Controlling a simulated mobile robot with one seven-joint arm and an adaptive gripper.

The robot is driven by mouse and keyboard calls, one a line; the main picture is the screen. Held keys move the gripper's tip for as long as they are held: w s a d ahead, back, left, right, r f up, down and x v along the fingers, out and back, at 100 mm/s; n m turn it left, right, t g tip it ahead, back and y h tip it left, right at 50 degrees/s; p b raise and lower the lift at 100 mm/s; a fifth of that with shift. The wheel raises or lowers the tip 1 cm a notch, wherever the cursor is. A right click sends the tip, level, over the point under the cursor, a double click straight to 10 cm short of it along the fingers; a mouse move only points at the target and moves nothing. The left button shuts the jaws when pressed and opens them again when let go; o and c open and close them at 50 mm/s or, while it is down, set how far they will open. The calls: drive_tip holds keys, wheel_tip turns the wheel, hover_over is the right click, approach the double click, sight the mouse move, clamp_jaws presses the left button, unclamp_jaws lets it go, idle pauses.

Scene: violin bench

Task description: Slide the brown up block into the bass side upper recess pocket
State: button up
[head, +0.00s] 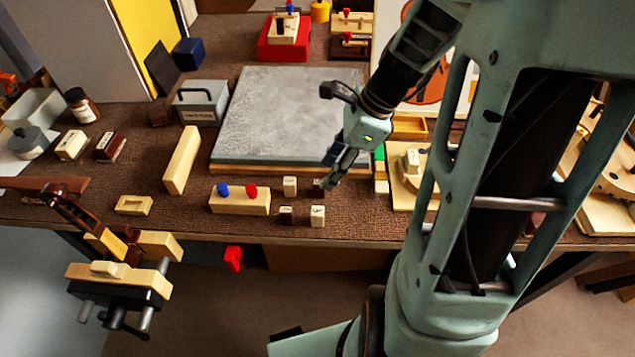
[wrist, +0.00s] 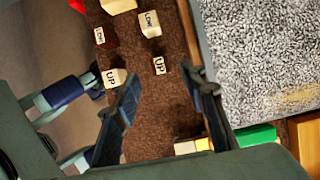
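The brown UP block (wrist: 160,66) shows its white label in the wrist view, standing on the brown bench mat. In the head view the brown block (head: 317,184) is a small dark shape, partly hidden by my fingers. My gripper (head: 329,181) points down beside it, just in front of the grey slab. In the wrist view my gripper (wrist: 166,77) has its fingers wide apart with nothing between the pads; the brown UP block appears beyond the gap, nearer the right finger. I cannot make out the bass side upper recess pocket; a pale wooden form (head: 412,163) on a board at right is partly hidden by my arm.
Close by stand a cream UP block (wrist: 113,78), a brown LOW block (wrist: 105,37) and a cream LOW block (wrist: 150,23). A wooden holder with blue and red knobs (head: 240,202) is to their left. The grey slab (head: 280,115) lies behind. The bench's front edge is near.

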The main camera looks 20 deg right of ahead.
sight(320, 182)
drive_tip(key=b+x, duration=0.2)
drive_tip(key=x, duration=0.4)
drive_tip(key=shift+w, duration=0.1)
drive_tip(key=shift+r, duration=0.1)
drive_tip(key=c, duration=0.8)
drive_tip(key=shift+c, duration=0.2)
